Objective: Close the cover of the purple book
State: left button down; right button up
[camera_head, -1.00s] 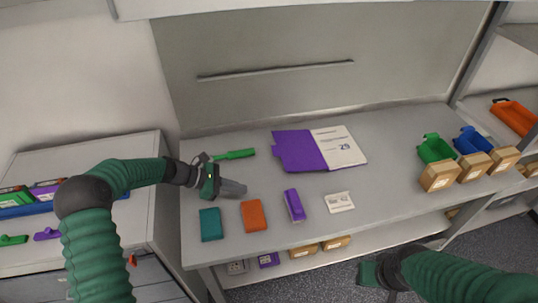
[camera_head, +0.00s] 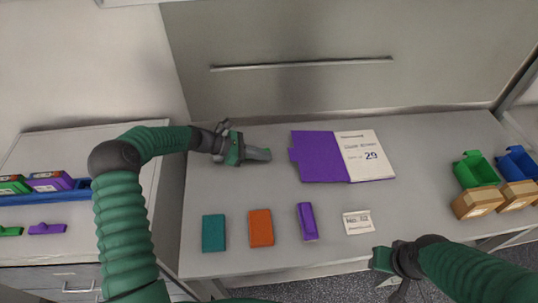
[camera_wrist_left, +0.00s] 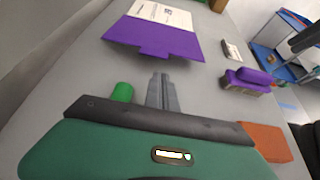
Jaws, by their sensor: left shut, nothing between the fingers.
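The purple book lies open on the grey table. The cover also shows in the left wrist view (camera_wrist_left: 155,36). My left gripper (camera_head: 268,154) is shut and empty, just left of the cover's tab with a small gap. Its closed fingers (camera_wrist_left: 161,78) point toward the book in the left wrist view. My right gripper (camera_head: 383,268) is at the table's front edge, away from the book; its fingers are unclear.
A green object (camera_wrist_left: 122,92) lies beside my left fingers, partly hidden. Teal (camera_head: 213,233) and orange (camera_head: 261,228) blocks, a purple item (camera_head: 307,221) and a white card (camera_head: 357,222) lie in front. Green (camera_head: 475,169) and blue (camera_head: 517,163) bins stand right. A wall rises behind.

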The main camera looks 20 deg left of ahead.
aim_at(284, 166)
pick_arm(q)
jog(key=b+x, duration=0.1)
jog(key=x, duration=0.2)
jog(key=b+x, duration=0.2)
jog(key=x, duration=0.2)
jog(key=shift+a+f, duration=0.1)
jog(key=shift+f, duration=0.25)
jog(key=shift+w+d+b, duration=0.15)
jog(key=shift+d+b, duration=0.15)
jog(key=shift+d, duration=0.25)
jog(key=shift+r, duration=0.1)
jog(key=shift+a, duration=0.15)
